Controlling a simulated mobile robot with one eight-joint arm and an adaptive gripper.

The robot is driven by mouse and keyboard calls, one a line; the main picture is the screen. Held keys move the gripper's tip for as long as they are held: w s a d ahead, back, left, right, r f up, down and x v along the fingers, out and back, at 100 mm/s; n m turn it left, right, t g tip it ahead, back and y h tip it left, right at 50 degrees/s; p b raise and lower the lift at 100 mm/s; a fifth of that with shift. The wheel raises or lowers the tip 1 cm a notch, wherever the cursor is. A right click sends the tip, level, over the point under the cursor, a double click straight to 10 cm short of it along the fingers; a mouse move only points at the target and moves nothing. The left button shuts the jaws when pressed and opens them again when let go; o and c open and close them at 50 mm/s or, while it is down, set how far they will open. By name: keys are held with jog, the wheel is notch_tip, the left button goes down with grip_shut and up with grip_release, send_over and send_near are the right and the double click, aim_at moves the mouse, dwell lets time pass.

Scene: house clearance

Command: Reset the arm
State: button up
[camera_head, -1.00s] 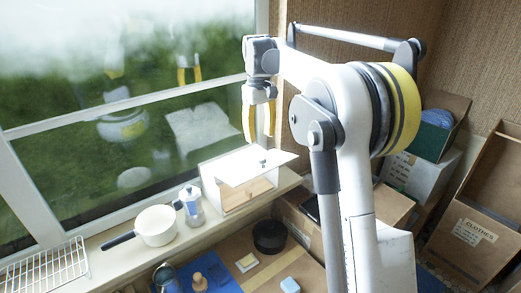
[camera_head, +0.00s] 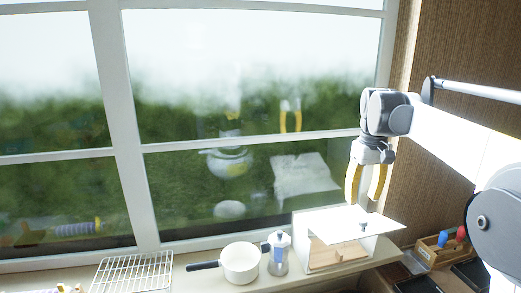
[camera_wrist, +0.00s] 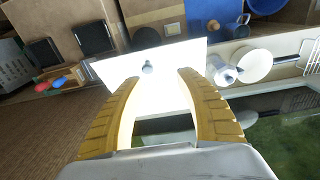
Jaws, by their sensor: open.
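My gripper (camera_head: 366,184) hangs from my arm at the right of the head view, with its yellow fingers apart and nothing between them. It is above a white box (camera_head: 316,257) with a raised or tilted white lid (camera_head: 345,224) that stands on the window sill. In the wrist view my gripper (camera_wrist: 165,88) shows two open yellow fingers, with the white lid (camera_wrist: 135,66) and its small grey knob just beyond the tips. I cannot tell whether a finger touches the lid.
A white saucepan (camera_head: 241,263) and a moka pot (camera_head: 279,254) stand on the sill left of the box. A wire rack (camera_head: 132,272) lies farther left. A wooden crate (camera_head: 438,250) with red and blue items is at the right. The window (camera_head: 230,120) is behind.

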jog(key=s+a+f+t+b, duration=0.2)
jog(key=s+a+f+b, duration=0.1)
jog(key=s+f, duration=0.5)
jog(key=s+a+f+m+t+b, duration=0.1)
jog(key=s+a+f+b, duration=0.3)
jog(key=s+f, duration=0.5)
jog(key=s+a+f+t+b, duration=0.3)
jog(key=s+f+b, duration=0.3)
jog(key=s+f, duration=0.2)
jog(key=shift+s+a+f+m+b, duration=0.2)
jog(key=shift+s+a+m+b, duration=0.2)
jog(key=shift+s+a, duration=0.25)
